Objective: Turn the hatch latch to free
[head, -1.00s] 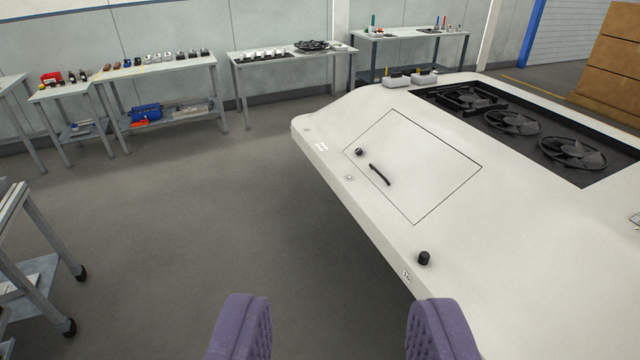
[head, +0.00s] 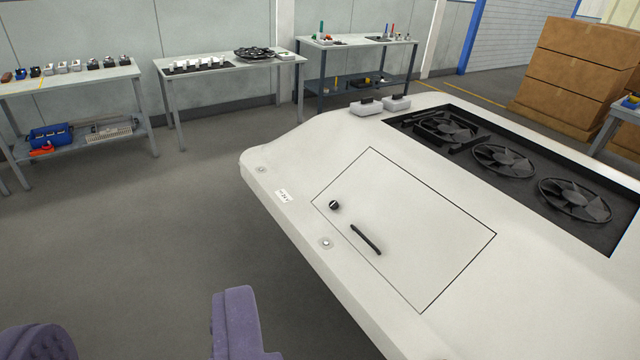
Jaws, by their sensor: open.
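The hatch (head: 421,243) is a flat square panel, flush and shut in the sloping top of a large white housing. The hatch latch (head: 334,204) is a small round black knob with a light mark, near the hatch's left corner. A black bar handle (head: 366,240) sits to the right of and below the latch. My gripper (head: 150,335) shows two purple padded fingers at the bottom left. They are apart with nothing between them. The gripper is to the left of and below the latch in the picture, touching nothing.
The white housing (head: 300,165) fills the right side, with several black fans (head: 503,160) in a dark recess. Workbenches (head: 225,62) line the wall, and stacked brown boxes (head: 575,70) stand at the far right. The floor at left is clear.

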